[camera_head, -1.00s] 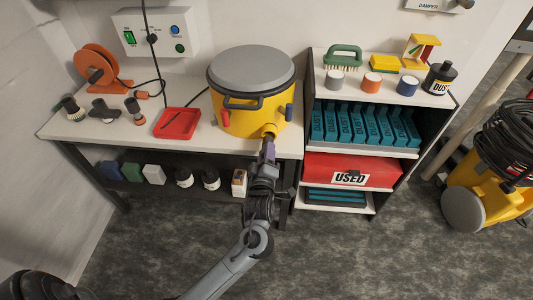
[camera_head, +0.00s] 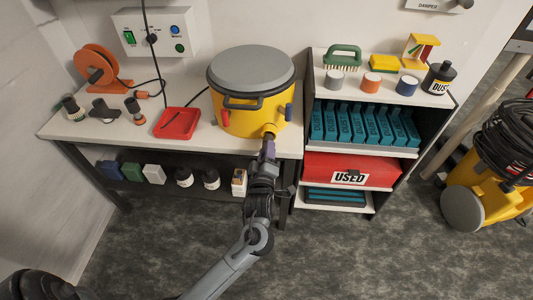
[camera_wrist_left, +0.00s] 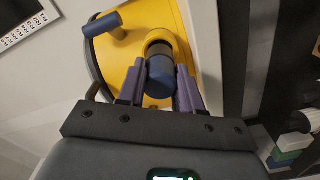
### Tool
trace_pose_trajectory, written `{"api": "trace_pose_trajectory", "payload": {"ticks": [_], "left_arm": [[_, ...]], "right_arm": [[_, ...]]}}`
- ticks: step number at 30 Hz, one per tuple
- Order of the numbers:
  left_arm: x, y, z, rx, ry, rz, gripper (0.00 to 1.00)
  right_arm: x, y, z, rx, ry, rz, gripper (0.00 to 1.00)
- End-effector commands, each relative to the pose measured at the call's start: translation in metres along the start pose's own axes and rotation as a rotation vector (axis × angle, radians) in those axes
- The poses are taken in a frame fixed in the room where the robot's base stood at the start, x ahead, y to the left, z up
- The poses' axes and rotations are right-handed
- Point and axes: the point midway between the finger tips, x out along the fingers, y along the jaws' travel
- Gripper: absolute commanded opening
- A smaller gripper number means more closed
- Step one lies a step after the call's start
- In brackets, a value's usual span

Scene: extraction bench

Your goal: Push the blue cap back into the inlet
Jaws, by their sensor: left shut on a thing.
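The yellow canister (camera_head: 245,118) with a grey lid stands on the bench. Its yellow inlet (camera_head: 270,129) sticks out low at the front and also shows in the left wrist view (camera_wrist_left: 160,37). My left gripper (camera_head: 268,147) is right in front of the inlet. In the left wrist view the blue cap (camera_wrist_left: 161,78) sits between the purple fingers of this gripper (camera_wrist_left: 160,90), which are shut on it. The cap is in line with the inlet, with a dark ring behind it. I cannot tell how deep it sits. My right gripper is not in view.
A red tray (camera_head: 178,123) lies left of the canister, and an orange reel (camera_head: 98,67) stands farther left. A shelf unit (camera_head: 311,150) with teal boxes and a red USED bin (camera_head: 349,171) stands close on the right. The floor in front is clear.

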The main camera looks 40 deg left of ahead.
Motion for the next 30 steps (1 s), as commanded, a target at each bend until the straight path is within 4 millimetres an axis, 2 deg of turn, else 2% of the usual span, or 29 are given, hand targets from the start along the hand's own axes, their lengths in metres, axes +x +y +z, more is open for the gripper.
{"api": "trace_pose_trajectory", "payload": {"ticks": [30], "left_arm": [[0.026, -0.001, 0.000, 0.001, 0.001, 0.000, 0.00]], "right_arm": [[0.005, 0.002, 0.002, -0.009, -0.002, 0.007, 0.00]]}}
